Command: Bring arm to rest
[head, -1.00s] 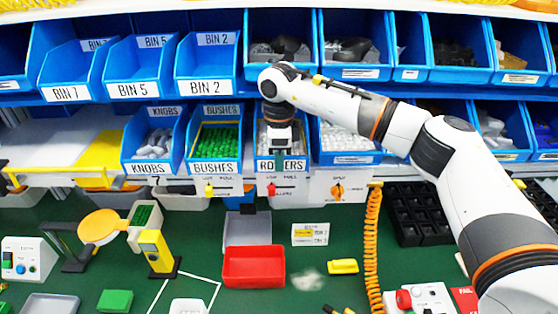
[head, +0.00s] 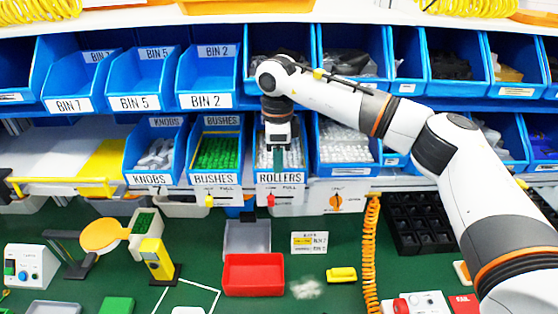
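My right arm comes in from the right and reaches across to the rollers bin (head: 263,178). My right gripper (head: 278,160) points down over that bin, with its dark fingers in front of the bin's contents and above its front label. I cannot see whether the fingers are open or shut, and no held object can be made out. An orange rotary knob (head: 336,202) sits on a white panel under the bins, to the right of the gripper. My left gripper is not in view.
Blue bins fill two shelf rows, among them the bushes bin (head: 214,179) and knobs bin (head: 151,180). A red tray (head: 253,288) lies on the green bench below. A coiled orange cable (head: 370,255) hangs at the right. A black compartment tray (head: 418,222) lies beyond it.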

